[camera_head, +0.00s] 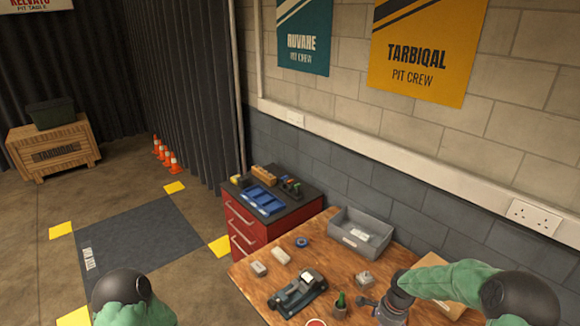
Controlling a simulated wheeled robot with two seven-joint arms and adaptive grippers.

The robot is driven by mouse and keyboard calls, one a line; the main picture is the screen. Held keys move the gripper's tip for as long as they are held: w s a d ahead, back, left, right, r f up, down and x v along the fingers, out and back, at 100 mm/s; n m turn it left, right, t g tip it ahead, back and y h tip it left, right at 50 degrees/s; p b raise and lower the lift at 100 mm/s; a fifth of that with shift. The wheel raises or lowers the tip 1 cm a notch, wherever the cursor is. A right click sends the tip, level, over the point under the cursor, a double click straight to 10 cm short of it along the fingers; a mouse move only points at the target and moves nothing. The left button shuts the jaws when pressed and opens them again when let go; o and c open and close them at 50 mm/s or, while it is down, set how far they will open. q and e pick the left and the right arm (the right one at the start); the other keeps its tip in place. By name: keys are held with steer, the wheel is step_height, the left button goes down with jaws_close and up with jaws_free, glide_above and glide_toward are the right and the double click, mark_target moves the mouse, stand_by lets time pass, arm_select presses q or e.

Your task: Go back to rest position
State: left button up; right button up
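My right arm, in a green sleeve, reaches in from the right over the wooden workbench. Its dark gripper (372,306) is low over the front right of the bench, beside a small green cactus-like item (340,303). The fingers are too small and dark to tell whether they are open or shut. My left arm shows only as a dark round joint and green sleeve at the bottom left, over the floor. The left gripper is outside the picture.
The workbench (250,284) holds a black-and-grey device (298,291), a grey bin (361,236), a blue ring (302,242) and several small pale blocks. A red drawer cabinet (243,226) stands behind. Orange cones (168,157) and a dark floor mat (150,233) are left.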

steer(key=s+a+f+n, duration=0.2)
steer(key=s+a+f, duration=0.1)
steer(key=s+a+f+n+y, duration=0.1)
steer(key=s+a+f, duration=0.2)
steer(key=s+a+f+n+y, duration=0.1)
steer(key=s+a+f+n, duration=0.1)
steer(key=s+a+f, duration=0.1)
steer(key=shift+s+a+f+n, duration=0.1)
steer(key=shift+a+f+n, duration=0.2)
steer(key=shift+a+f, duration=0.15)
steer(key=s+a+f+n, duration=0.2)
steer(key=s+a+n, duration=0.1)
steer(key=s, duration=0.4)
steer(key=s+a+f+n, duration=0.3)
steer(key=s+a+n, duration=0.1)
steer(key=s, duration=0.4)
step_height(320, 180, down, 8)
steer(key=w+a+n+b, duration=0.1)
steer(key=b, duration=0.9)
steer(key=shift+w+f+y, duration=0.15)
steer(key=shift+w+y, duration=0.2)
steer(key=shift+y, duration=0.05)
steer(key=shift+a, duration=0.1)
